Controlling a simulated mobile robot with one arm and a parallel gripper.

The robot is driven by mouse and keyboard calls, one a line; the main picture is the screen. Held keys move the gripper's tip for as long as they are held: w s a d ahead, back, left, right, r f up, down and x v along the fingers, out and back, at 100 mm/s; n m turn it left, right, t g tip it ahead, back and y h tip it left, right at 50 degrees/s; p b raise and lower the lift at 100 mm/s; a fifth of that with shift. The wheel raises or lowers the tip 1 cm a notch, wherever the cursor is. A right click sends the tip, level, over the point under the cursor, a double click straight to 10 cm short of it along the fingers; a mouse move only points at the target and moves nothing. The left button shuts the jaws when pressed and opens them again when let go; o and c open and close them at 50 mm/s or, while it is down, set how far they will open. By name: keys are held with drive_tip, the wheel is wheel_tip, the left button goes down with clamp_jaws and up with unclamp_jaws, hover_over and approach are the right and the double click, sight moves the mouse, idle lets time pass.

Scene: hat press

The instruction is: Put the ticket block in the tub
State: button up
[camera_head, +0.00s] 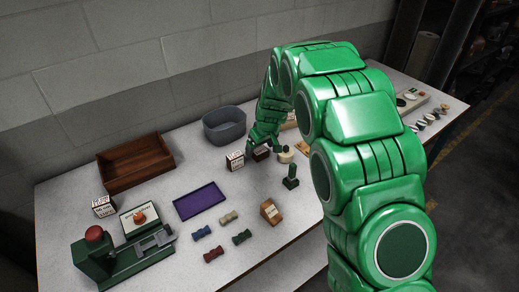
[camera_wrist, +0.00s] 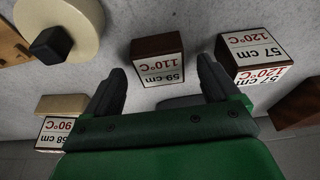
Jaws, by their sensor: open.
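Several dark wooden blocks with white printed labels are in view, and I cannot tell which the task calls the ticket block. The "59 cm 110°C" block (camera_wrist: 158,60) lies just ahead of and between my open fingertips in the wrist view. My gripper (camera_wrist: 160,78) is empty. The "57 cm 120°C" block (camera_wrist: 250,55) is beside the right finger. In the head view my gripper (camera_head: 262,146) is low over a dark block (camera_head: 261,154), with a labelled block (camera_head: 235,160) to its left. The grey tub (camera_head: 224,127) stands behind and left of the gripper, its inside looking empty.
A cream round piece (camera_head: 285,155) is close right of the gripper, with a dark green stand (camera_head: 290,178) in front. A brown wooden tray (camera_head: 135,165), purple tray (camera_head: 200,201), green press (camera_head: 120,250) and small coloured pieces occupy the left. Another labelled block (camera_head: 270,212) is in front.

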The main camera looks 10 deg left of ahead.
drive_tip(key=v, duration=0.8)
drive_tip(key=s+d+r+m, duration=0.2)
drive_tip(key=s+d+r, duration=0.6)
drive_tip(key=s+d, duration=0.1)
drive_tip(key=s+d+r+m+g, duration=0.1)
drive_tip(key=s+d, duration=0.5)
drive_tip(key=s, duration=0.6)
drive_tip(key=s+d+r+m+g+h, duration=0.1)
drive_tip(key=s+d, duration=0.4)
drive_tip(key=s, duration=0.8)
drive_tip(key=s+d+r+m+g+h, duration=0.1)
drive_tip(key=s+d+m, duration=0.4)
drive_tip(key=s, duration=0.7)
drive_tip(key=shift+s+d+r+g, duration=0.15)
drive_tip(key=shift+d+r+g, duration=0.5)
drive_tip(key=shift+d, duration=0.2)
